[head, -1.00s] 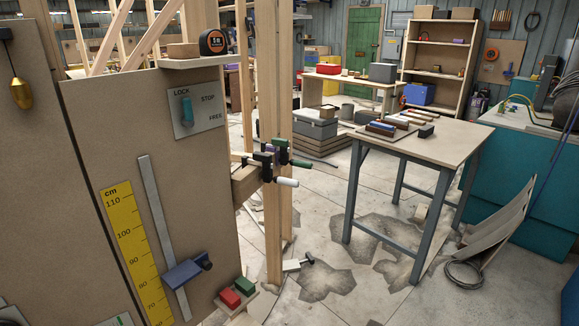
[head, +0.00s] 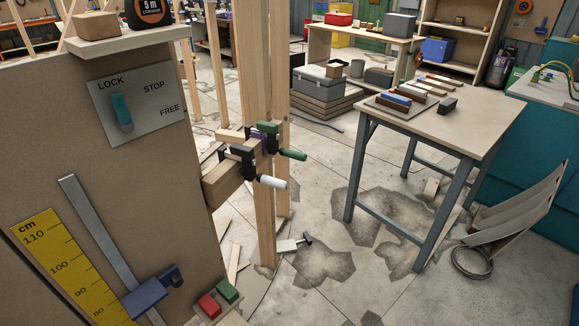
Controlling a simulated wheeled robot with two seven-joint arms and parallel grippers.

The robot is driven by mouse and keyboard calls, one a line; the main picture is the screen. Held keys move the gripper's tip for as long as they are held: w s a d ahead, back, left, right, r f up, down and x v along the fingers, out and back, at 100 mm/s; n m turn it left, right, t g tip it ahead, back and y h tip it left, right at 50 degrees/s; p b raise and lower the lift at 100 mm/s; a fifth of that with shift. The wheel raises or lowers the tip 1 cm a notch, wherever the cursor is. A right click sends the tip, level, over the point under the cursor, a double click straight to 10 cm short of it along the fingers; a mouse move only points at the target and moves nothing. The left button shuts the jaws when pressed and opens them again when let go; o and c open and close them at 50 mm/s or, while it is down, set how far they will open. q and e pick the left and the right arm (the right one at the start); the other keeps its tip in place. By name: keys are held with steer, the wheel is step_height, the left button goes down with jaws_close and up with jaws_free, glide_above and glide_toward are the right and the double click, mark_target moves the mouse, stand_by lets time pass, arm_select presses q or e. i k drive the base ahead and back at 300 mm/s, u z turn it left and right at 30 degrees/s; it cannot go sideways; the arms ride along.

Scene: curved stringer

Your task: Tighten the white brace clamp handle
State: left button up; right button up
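The white brace clamp handle (head: 272,182) sticks out to the right from a black clamp (head: 238,163) on a short wooden block (head: 222,182) beside the upright wooden post. A second clamp with a green handle (head: 293,154) sits just behind and above it. The white handle lies nearly level, tilted slightly down to the right. Whether the clamp is tight cannot be told. Neither of my grippers shows in the head view.
A panel on the left carries a LOCK/STOP/FREE lever (head: 122,112), a yellow cm scale (head: 70,265) and a blue slider (head: 152,290). A table (head: 470,122) stands to the right. Cracked concrete floor lies open between.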

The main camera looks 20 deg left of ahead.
mark_target(280, 183)
steer(key=u, duration=0.6)
steer(key=i, duration=0.9)
steer(key=u, duration=0.75)
